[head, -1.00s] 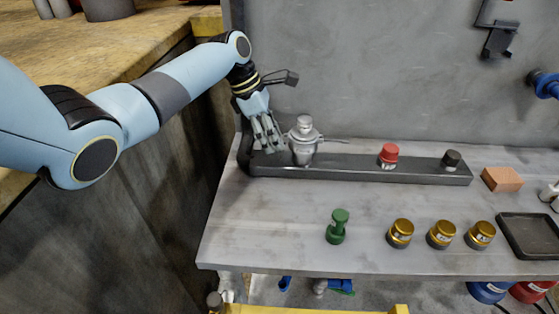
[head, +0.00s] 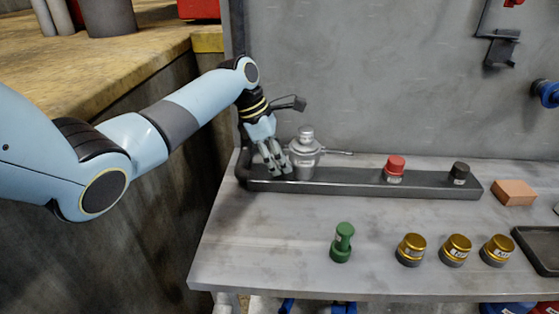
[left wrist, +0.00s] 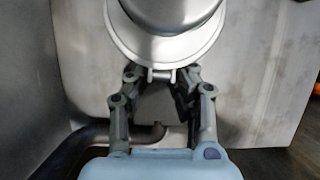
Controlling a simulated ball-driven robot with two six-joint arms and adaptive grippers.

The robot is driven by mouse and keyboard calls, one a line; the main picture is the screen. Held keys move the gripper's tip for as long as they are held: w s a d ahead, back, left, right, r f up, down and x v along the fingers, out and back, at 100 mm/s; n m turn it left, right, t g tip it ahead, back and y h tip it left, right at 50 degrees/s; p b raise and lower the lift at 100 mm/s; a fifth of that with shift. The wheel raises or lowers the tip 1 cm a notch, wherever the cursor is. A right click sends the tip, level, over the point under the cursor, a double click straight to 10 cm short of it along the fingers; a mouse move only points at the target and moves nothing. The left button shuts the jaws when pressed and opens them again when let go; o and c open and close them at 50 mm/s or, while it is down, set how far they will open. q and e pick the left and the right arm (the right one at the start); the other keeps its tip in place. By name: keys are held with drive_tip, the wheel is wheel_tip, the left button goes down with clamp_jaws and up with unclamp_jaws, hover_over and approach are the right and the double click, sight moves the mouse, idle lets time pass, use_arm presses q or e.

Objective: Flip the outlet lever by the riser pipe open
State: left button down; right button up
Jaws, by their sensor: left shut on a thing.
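A silver fitting (head: 305,150) with a domed cap and a wide rim stands at the left end of a dark trough, beside the dark riser pipe (head: 243,145). A thin lever (head: 338,152) sticks out from it to the right. My left gripper (head: 279,167) is at the fitting's left side, low down. In the left wrist view, the fitting's pale rim (left wrist: 165,45) fills the top, with a small tab below it. The left fingers (left wrist: 162,82) lie either side of the tab and reach under the rim, where the contact is hidden. My right gripper is out of view.
The dark trough (head: 350,183) also carries a red cap (head: 394,166) and a black cap (head: 459,172). A green fitting (head: 342,242) and brass caps (head: 455,248) stand in front. A brick (head: 514,192) lies right. The grey wall (head: 400,80) is close behind.

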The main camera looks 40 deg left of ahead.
use_arm(q)
drive_tip(key=shift+s+a+r+g+y+p, duration=0.15)
drive_tip(key=shift+r+g+y+p, duration=0.4)
drive_tip(key=shift+p, duration=1.1)
drive_tip(key=shift+s+a+g+y+p, duration=0.1)
drive_tip(key=shift+g+y+p, duration=0.25)
drive_tip(key=shift+y+p, duration=0.9)
drive_tip(key=shift+p, duration=0.7)
drive_tip(key=shift+s+a+g+y, duration=0.1)
drive_tip(key=shift+a+g+y, duration=0.05)
drive_tip(key=shift+g+y, duration=0.3)
drive_tip(key=shift+s+a+r+g+y+p, duration=0.1)
drive_tip(key=shift+g+y+p, duration=0.05)
drive_tip(key=shift+g+y, duration=0.2)
drive_tip(key=shift+a+r+g+y+p, duration=0.1)
drive_tip(key=shift+g+y+p, duration=0.1)
drive_tip(key=shift+y, duration=0.2)
drive_tip(key=c, duration=1.2)
unclamp_jaws()
drive_tip(key=shift+r, duration=0.1)
